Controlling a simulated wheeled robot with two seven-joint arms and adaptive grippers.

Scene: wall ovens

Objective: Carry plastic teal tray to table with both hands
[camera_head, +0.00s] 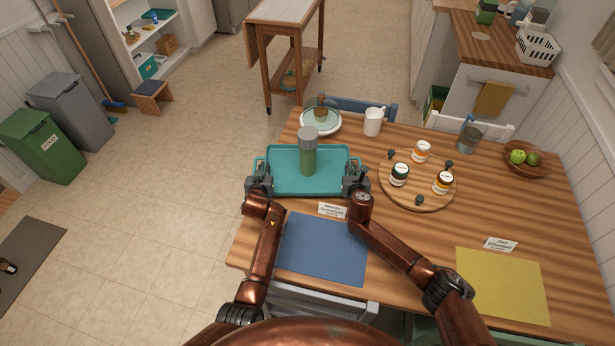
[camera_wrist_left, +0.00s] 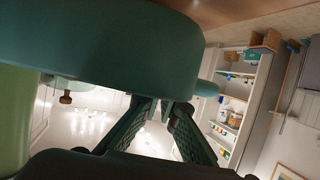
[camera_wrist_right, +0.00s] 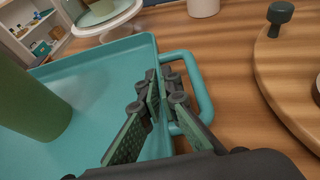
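The teal tray (camera_head: 280,185) lies level at the left edge of the wooden table, in the head view. A tall green bottle with a grey cap (camera_head: 308,152) stands upright on it. My left gripper (camera_head: 260,184) is at the tray's left end and looks shut on it. In the left wrist view the tray's wall (camera_wrist_left: 110,60) fills the top, above the finger tips. My right gripper (camera_head: 354,181) is shut on the right end, by the looped handle (camera_wrist_right: 202,90) in the right wrist view. I cannot tell whether the tray touches the table.
The table (camera_head: 410,240) holds a blue mat (camera_head: 322,250), a yellow mat (camera_head: 502,285), label cards, a round board with jars (camera_head: 418,200), a white mug (camera_head: 373,122) and a white stand (camera_head: 320,121) just behind the tray. A chair (camera_head: 310,300) is at the front.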

